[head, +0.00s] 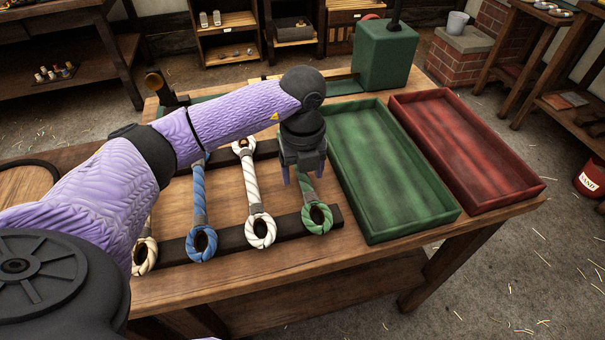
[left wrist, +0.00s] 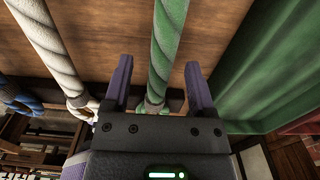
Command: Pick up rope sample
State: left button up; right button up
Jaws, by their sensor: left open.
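Several rope samples with looped ends lie across dark rails on the wooden table. A green rope sample (head: 317,219) is the rightmost, with a white one (head: 261,230) and a blue one (head: 201,242) to its left. A further pale one (head: 145,256) is partly hidden by my arm. My left gripper (head: 306,181) is over the green rope, its fingers pointing down. In the left wrist view my open left gripper (left wrist: 160,85) has the green rope (left wrist: 166,50) between its two purple fingers, with gaps on both sides. My right gripper is not in view.
A green tray (head: 452,217) and a red tray (head: 533,190) sit on the right of the table (head: 260,287). A green box-like machine (head: 384,55) stands at the back. Bare tabletop shows in front of the rails.

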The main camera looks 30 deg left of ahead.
pick_arm(q)
jog(key=shift+r, duration=0.15)
grip_shut()
